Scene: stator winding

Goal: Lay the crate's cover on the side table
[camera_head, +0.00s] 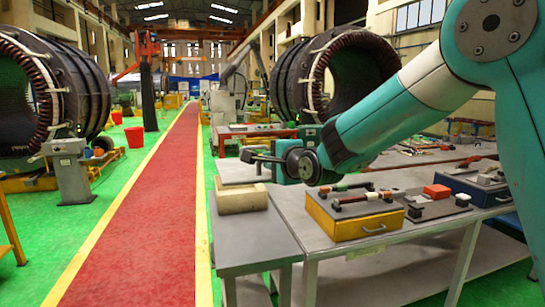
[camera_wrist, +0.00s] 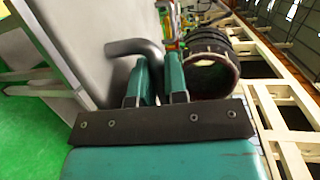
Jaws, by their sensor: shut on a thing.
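My gripper (camera_head: 268,162) is shut on the handle (camera_head: 255,157) of a flat grey cover (camera_head: 235,174). In the wrist view the gripper's teal fingers (camera_wrist: 161,85) close around the dark bent handle (camera_wrist: 132,47), and the grey cover (camera_wrist: 70,45) fills the upper left. In the head view the cover is directly above or just behind the pale cream crate (camera_head: 241,199); I cannot tell whether they touch. The crate stands at the back of the grey side table (camera_head: 245,246). The front of the side table is bare.
A workbench (camera_head: 330,239) adjoins the side table on the right. It bears a yellow toolbox (camera_head: 345,223) with red and black tools, a blue toolbox (camera_head: 470,189) and a red block (camera_head: 437,191). A red walkway (camera_head: 140,220) runs along the left.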

